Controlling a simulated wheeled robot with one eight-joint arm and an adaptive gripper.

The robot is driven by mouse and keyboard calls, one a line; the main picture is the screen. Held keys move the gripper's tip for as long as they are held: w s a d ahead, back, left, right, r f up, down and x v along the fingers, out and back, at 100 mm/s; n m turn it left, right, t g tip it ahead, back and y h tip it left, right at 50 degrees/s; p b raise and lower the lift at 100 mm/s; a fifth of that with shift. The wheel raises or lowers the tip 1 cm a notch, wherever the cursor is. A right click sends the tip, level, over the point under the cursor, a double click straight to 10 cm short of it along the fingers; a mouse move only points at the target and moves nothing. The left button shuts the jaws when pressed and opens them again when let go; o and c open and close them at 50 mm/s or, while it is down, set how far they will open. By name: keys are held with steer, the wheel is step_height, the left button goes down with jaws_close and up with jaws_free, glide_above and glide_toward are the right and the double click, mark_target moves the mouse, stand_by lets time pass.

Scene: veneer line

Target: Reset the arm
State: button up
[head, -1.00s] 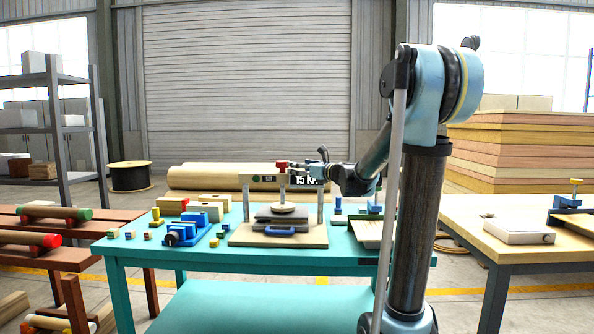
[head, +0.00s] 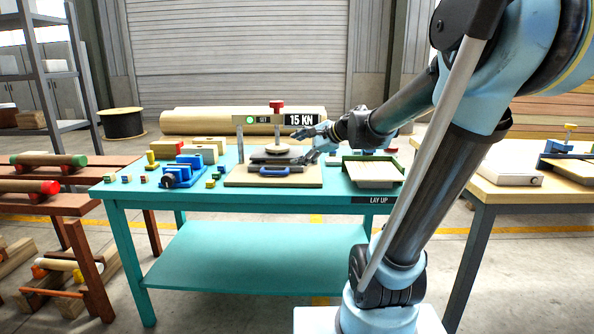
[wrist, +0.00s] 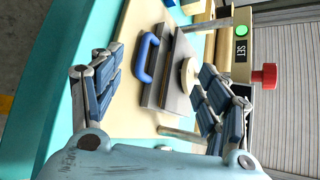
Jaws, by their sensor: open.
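My gripper (head: 303,146) is open and empty at the right side of the press in the head view. In the wrist view, its dark-blue padded fingers (wrist: 158,98) are spread wide, with the press plates and blue handle showing between them. The press has a crossbar (head: 262,120) with a lit green lamp and SET label, a red knob (head: 276,106) on top, and stacked grey plates (head: 268,160) with a round pale disc. Its blue handle (head: 274,171) faces front. I cannot tell whether any finger touches the press.
The press stands on a teal table (head: 230,198). Blue fixtures (head: 183,171) and small blocks lie to its left, and a pale-topped tray (head: 373,170) to its right. Wooden racks (head: 50,205) stand at left. Another table (head: 515,185) is at right.

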steer(key=s+d+f+n+g+h, duration=0.2)
steer(key=s+d+f+n+h, duration=0.2)
steer(key=s, duration=0.9)
steer(key=s+d+f+n+g+h, duration=0.3)
steer(key=s+d+f+n+h, duration=0.2)
steer(key=s+d+f+n, duration=0.5)
steer(key=s+d+f, duration=0.2)
steer(key=d+f, duration=0.2)
steer(key=f, duration=0.2)
steer(key=shift+s+f+g+h, duration=0.3)
steer(key=shift+s+f, duration=0.05)
steer(key=shift+s, duration=0.05)
steer(key=shift+w+f, duration=0.2)
steer(key=shift+w, duration=0.3)
